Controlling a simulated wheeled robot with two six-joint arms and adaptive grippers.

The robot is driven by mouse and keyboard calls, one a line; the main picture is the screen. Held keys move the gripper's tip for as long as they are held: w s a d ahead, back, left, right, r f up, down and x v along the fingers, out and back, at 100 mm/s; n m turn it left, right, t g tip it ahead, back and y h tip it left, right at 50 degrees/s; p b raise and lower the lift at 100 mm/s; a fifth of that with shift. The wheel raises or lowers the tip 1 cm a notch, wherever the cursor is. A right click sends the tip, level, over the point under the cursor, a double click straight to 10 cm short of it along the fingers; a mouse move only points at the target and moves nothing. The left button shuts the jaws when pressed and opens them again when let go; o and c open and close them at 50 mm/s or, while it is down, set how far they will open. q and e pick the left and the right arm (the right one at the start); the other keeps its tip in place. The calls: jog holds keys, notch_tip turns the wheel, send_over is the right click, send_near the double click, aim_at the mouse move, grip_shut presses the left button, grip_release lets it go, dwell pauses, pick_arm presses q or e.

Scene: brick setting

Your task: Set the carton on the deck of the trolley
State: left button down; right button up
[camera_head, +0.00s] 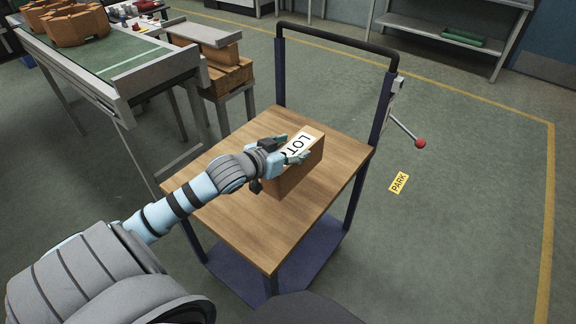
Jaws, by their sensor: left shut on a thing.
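The carton (300,172) is a brown box with a white "LOT" label on its top face. It is at the wooden deck (236,215) of the trolley, near the middle; whether its underside touches the deck I cannot tell. My left gripper (289,150) reaches in from the left and is shut on the upper part of the carton, partly covering the label. The trolley has dark blue posts and a black push handle (335,42) at the far side. My right gripper is not in view.
A red-knobbed lever (420,143) sticks out right of the trolley. A yellow "PARK" sign (399,183) lies on the floor.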

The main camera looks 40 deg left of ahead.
pick_arm(q)
notch_tip(320, 180, down, 8)
jog(key=b, duration=0.2)
jog(key=shift+r+b, duration=0.2)
jog(key=shift+b, duration=0.1)
jog(key=shift+r, duration=0.1)
jog(key=c, duration=0.6)
grip_release()
jog(key=shift+c, duration=0.2)
jog(key=shift+s, duration=0.1)
jog(key=p+v, duration=0.9)
jog(key=v, duration=0.3)
